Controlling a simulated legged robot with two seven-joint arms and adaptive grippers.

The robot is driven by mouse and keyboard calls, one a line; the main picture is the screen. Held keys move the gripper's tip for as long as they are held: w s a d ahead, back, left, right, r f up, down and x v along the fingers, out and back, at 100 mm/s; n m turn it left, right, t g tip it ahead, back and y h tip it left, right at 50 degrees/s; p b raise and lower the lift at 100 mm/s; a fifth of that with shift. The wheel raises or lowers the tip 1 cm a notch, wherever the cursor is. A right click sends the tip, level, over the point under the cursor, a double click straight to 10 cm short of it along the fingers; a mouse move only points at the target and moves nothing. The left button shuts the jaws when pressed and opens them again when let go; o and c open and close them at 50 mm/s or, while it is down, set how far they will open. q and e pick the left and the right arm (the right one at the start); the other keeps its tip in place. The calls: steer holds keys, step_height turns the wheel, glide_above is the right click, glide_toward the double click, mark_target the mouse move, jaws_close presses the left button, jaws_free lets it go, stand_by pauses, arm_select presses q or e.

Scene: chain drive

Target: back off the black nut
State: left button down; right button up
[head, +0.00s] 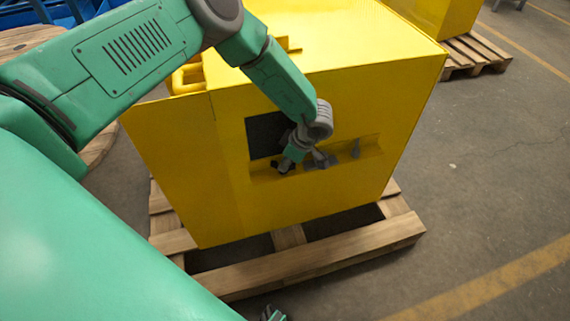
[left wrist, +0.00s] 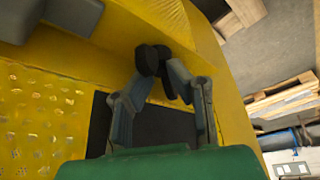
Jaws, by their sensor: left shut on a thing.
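The black nut (left wrist: 147,60) shows in the left wrist view as a dark round piece at the fingertips, against a yellow wall. My left gripper (left wrist: 160,76) is shut on it, with a finger on each side. In the head view my left gripper (head: 284,163) is at the front of the yellow housing (head: 300,215), at the lower edge of the dark opening (head: 262,136). There the nut is small and mostly hidden by the fingers. I cannot tell how far it sits on its thread.
The housing stands on a wooden pallet (head: 310,264). Another yellow housing (head: 437,15) on a pallet stands at the back right. The floor on the right is clear.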

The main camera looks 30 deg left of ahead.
arm_select(q)
steer(key=shift+f+n+g, duration=0.1)
steer(key=shift+n+g, duration=0.2)
steer(key=shift+n, duration=0.5)
steer(key=shift+d, duration=0.1)
steer(key=shift+w, duration=0.1)
steer(key=c, duration=1.9)
jaws_free()
steer(key=shift+o, duration=0.5)
steer(key=shift+r, duration=0.2)
steer(key=v, duration=1.1)
steer(key=shift+w+r, duration=0.25)
steer(key=shift+r, duration=0.05)
